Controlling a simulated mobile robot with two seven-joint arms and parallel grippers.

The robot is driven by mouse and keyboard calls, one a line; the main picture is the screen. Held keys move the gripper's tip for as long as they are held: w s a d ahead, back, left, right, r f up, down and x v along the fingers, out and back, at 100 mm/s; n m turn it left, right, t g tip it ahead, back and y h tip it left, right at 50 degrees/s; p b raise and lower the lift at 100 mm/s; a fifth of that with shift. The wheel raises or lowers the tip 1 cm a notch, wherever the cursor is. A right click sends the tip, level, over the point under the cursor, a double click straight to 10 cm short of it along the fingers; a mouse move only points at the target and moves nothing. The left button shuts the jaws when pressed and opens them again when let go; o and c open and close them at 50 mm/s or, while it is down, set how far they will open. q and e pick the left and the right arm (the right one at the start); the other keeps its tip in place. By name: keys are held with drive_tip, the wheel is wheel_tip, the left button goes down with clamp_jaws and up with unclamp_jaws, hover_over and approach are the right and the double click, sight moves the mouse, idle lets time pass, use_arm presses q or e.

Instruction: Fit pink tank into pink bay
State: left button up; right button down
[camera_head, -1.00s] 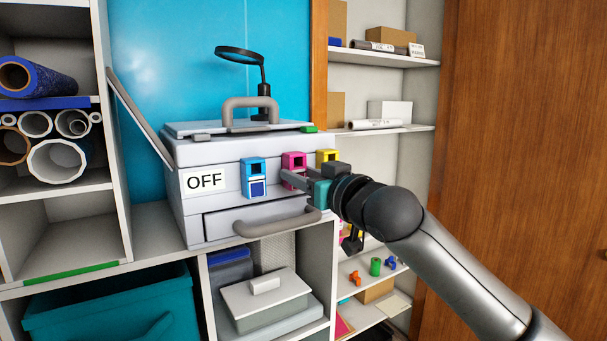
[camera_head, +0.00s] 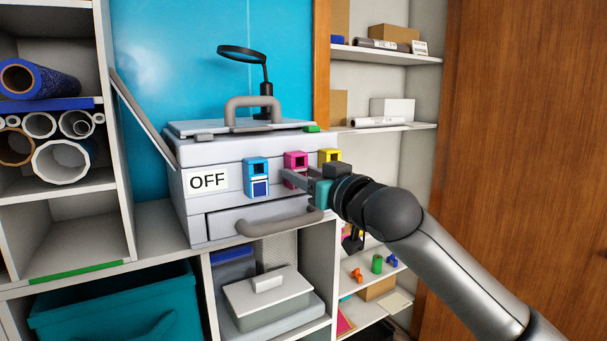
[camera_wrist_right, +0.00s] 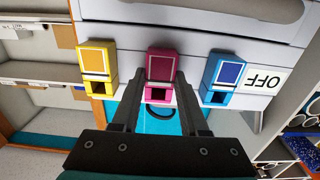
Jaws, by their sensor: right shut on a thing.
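The pink bay (camera_head: 296,160) is the middle one of three coloured bays on the front of the grey machine (camera_head: 190,215). In the right wrist view the pink bay (camera_wrist_right: 158,94) shows its dark opening. The pink tank (camera_wrist_right: 161,68) shows as a dark pink panel with a pale border, lined up with the bay and seemingly seated in it. My right gripper (camera_wrist_right: 160,77) is shut on the pink tank, one finger at each side. In the head view the right gripper (camera_head: 290,178) hides most of the tank. My left gripper is out of view.
The blue bay (camera_head: 257,168) and yellow bay (camera_head: 329,156) flank the pink one closely. A curved drawer handle (camera_head: 275,226) juts out below. An OFF label (camera_head: 208,180) is on the machine's front. A shelf with rolls (camera_head: 60,160) stands at left.

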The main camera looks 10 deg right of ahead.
drive_tip(key=shift+p, duration=0.35)
idle(0.6)
unclamp_jaws()
idle(0.4)
idle(0.3)
drive_tip(key=v, duration=0.7)
drive_tip(key=shift+p, duration=0.3)
idle(0.4)
